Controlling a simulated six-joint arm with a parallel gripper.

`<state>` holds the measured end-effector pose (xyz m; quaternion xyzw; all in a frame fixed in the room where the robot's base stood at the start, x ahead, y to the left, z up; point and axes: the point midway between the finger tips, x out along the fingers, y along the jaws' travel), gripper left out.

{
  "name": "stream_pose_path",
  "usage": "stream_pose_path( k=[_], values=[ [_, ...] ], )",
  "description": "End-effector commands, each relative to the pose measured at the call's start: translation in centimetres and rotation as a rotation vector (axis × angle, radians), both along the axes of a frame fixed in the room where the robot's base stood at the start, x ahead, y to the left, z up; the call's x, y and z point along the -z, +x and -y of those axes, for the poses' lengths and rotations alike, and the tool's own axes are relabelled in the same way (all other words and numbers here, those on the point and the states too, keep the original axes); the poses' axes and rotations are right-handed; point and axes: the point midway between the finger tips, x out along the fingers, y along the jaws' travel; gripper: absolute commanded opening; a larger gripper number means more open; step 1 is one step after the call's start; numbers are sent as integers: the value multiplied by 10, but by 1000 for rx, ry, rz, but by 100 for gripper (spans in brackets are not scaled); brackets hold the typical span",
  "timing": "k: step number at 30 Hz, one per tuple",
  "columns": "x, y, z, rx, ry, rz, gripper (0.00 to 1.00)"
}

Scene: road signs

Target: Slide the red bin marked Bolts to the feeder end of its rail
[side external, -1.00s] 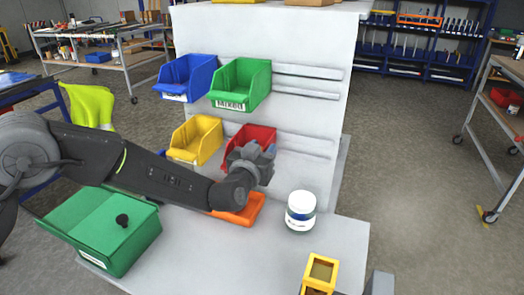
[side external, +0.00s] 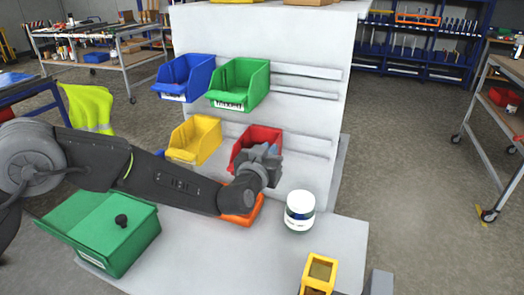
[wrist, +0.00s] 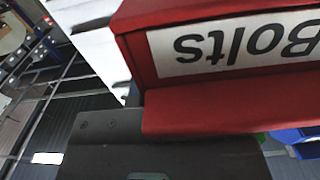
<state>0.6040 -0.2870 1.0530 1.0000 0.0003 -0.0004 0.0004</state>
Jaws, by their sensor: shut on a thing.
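The red bin (side external: 260,136) hangs on the lower rail (side external: 308,145) of the white panel, to the right of the yellow bin (side external: 195,138) with a small gap between them. In the wrist view the red bin (wrist: 230,105) fills the upper right, and its white label reads "Bolts" upside down. My gripper (side external: 268,160) is at the front of the red bin and shut on it. It hides part of the bin's front in the side view. A dark part of my gripper (wrist: 150,145) shows against the bin's lower edge in the wrist view. No feeder can be made out.
The lower rail is bare right of the red bin. Blue (side external: 183,76) and green (side external: 239,83) bins hang on the upper rail.

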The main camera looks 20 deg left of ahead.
Motion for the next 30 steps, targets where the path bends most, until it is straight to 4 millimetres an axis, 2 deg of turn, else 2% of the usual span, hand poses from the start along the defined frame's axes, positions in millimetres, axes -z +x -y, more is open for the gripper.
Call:
stream_pose_path(
  k=[3,21,30],
  values=[
    [1,-1,17,6,0,0,0],
    [1,-4,87,10,1,0,0],
    [1,-4,107,10,3,-1,0]
  ],
)
